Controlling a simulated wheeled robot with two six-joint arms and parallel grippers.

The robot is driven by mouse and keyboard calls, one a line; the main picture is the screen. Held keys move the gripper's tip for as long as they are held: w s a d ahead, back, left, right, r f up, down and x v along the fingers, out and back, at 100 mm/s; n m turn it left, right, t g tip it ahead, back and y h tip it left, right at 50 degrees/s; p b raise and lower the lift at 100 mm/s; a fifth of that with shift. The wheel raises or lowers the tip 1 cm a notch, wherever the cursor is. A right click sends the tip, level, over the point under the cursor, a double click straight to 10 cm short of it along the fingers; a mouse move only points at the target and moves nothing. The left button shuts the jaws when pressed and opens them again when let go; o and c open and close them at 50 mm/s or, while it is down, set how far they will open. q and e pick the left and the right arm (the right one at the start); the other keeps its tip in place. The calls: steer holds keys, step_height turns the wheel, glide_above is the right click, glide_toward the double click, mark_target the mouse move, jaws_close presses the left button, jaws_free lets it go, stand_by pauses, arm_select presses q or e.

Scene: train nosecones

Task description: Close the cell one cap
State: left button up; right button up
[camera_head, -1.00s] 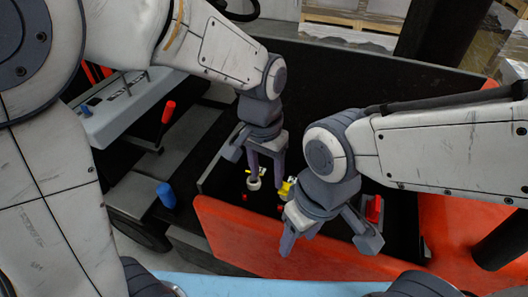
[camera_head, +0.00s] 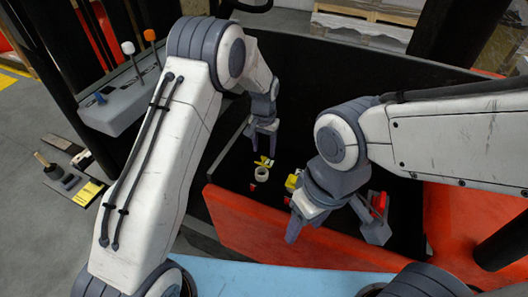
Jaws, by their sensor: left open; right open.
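A small white ring (camera_head: 262,174), which looks like a cell opening, sits in the dark compartment behind the orange panel. A small yellow piece, perhaps its cap (camera_head: 264,161), shows just beyond the ring and appears tilted up; I cannot tell whether they touch. My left gripper (camera_head: 264,146) is open and empty, its fingers pointing down just behind the yellow piece. My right gripper (camera_head: 334,225) is open, fingers pointing down and spread, nearer to me and to the right of the ring. Its body partly hides a second yellow piece (camera_head: 291,182).
The orange panel (camera_head: 285,240) forms the compartment's near edge. Small red pieces (camera_head: 252,187) lie near the ring. A red part (camera_head: 378,202) shows beside a right finger. A grey lever console (camera_head: 118,103) stands at the left; tools lie on the floor.

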mark_target(263, 159)
arm_select(q)
steer(key=shift+f, duration=1.7)
jaws_close()
steer(key=shift+s+a+f+t+b, duration=0.1)
steer(key=shift+s+f+t+b, duration=0.15)
steer(key=shift+s+t+b, duration=0.4)
steer(key=t+b, duration=0.1)
steer(key=b, duration=0.6)
steer(key=s+f+t+h+b, duration=0.1)
steer(key=t+b, duration=0.1)
steer(key=b, duration=0.5)
steer(key=s+a+t+h+b, duration=0.1)
steer(key=t+b, duration=0.1)
steer(key=b, duration=0.5)
steer(key=shift+f, duration=0.3)
steer(key=shift+s+r+b, duration=0.1)
steer(key=shift+s+b, duration=0.05)
steer(key=shift+b, duration=0.45)
steer(key=shift+t, duration=0.25)
